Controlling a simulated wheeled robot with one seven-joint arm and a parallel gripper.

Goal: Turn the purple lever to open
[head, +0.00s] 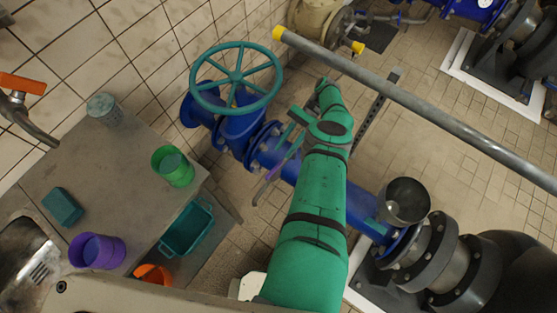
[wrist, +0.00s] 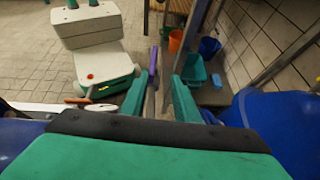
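In the wrist view the purple lever (wrist: 152,63) stands upright between my two green fingers, closer to the left one. My gripper (wrist: 161,88) is open, with a gap on both sides of the lever; I cannot tell whether either finger touches it. In the head view my gripper (head: 291,134) is at the lever's upper end and partly hides it. The lever's joint to the pipe is hidden.
A teal handwheel (head: 237,77) stands on the blue pipe close to my gripper. A grey rail (head: 420,104) crosses the upper right. A grey counter (head: 120,165) at left holds a green cup (head: 172,166) and purple cup (head: 97,250). A teal crate (head: 187,229) sits lower beside it.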

